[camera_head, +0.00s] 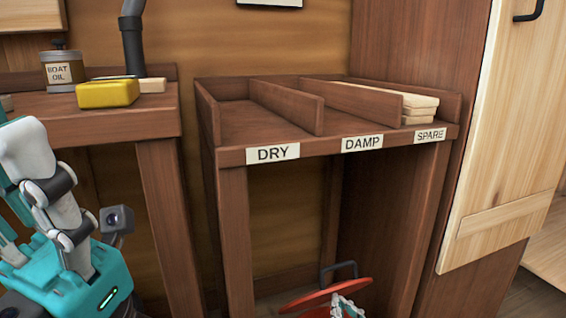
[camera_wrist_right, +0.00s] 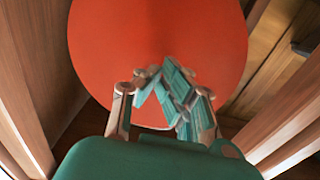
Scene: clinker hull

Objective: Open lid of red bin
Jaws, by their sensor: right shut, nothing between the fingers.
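The red bin's round lid (camera_head: 312,296) shows low in the head view, between the legs of the sorting shelf, and looks tilted. A dark handle loop (camera_head: 340,267) stands at its far side. The lid's smooth red face (camera_wrist_right: 157,35) fills the upper middle of the right wrist view. My right gripper (camera_head: 345,306) is at the lid, partly cut off by the bottom edge. In the wrist view its teal fingers (camera_wrist_right: 162,70) are shut and empty in front of the red face; I cannot tell if they touch it. My left gripper is not in view.
The sorting shelf (camera_head: 300,147), labelled DRY, DAMP and SPARE, stands above the lid, its legs on both sides. Pale boards (camera_head: 410,102) lie in it at right. A bench (camera_head: 120,122) at left carries a yellow block (camera_head: 107,93) and a boat oil tin (camera_head: 62,70).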

